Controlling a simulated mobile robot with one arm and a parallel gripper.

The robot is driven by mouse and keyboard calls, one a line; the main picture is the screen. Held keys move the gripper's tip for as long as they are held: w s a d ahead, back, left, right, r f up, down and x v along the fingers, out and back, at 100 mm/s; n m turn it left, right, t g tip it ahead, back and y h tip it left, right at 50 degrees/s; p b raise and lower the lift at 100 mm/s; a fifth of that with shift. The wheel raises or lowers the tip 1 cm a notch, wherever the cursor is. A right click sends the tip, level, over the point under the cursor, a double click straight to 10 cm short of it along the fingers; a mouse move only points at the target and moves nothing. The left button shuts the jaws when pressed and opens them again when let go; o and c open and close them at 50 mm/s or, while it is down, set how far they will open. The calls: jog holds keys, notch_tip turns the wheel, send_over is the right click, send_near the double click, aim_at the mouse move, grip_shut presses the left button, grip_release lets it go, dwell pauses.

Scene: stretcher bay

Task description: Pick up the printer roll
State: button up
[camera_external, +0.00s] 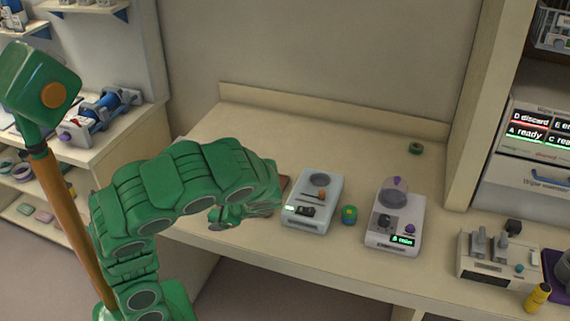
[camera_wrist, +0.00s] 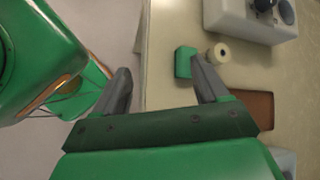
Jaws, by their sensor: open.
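A small cream roll with a dark centre hole, which looks like the printer roll (camera_wrist: 220,53), lies on the counter in the wrist view. It is close beside a small green block (camera_wrist: 184,62). My gripper (camera_wrist: 161,67) is open and empty, its two grey fingers spread apart. The right finger's tip overlaps the picture just below the block and roll; the roll is outside the jaws, to the upper right. The gap between the fingers shows the counter edge and floor. In the external view I cannot make out the roll, and my arm covers part of the counter.
A white device (camera_wrist: 250,18) stands beyond the roll, and a brown pad (camera_wrist: 250,108) lies to the right. The counter (camera_external: 290,130) also holds a grey scale-like device (camera_external: 313,222), a green-and-yellow item (camera_external: 349,215) and a domed device (camera_external: 394,235). The counter's back is mostly clear.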

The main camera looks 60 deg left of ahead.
jog(key=w+a+f+m+y, duration=0.1)
jog(key=w+a+f+m, duration=0.1)
jog(key=a, duration=0.1)
jog(key=w+a+f+m+y, duration=0.2)
jog(key=a+m, duration=0.1)
jog(key=w+a+f+m+y, duration=0.1)
jog(key=w+a+f+m, duration=0.1)
jog(key=a+m, duration=0.1)
jog(key=shift+w+a+y, duration=0.1)
jog(key=shift+w+y, duration=0.2)
jog(key=shift+w, duration=0.1)
jog(key=shift+w+a+f+m, duration=0.3)
jog(key=shift+f+m, duration=0.05)
jog(key=shift+m, duration=0.15)
jog(key=shift+r+x, duration=0.2)
jog(key=shift+x, duration=3.85)
jog(key=shift+s+d+f, duration=0.1)
jog(key=shift+f, duration=0.05)
jog(key=c, duration=1.1)
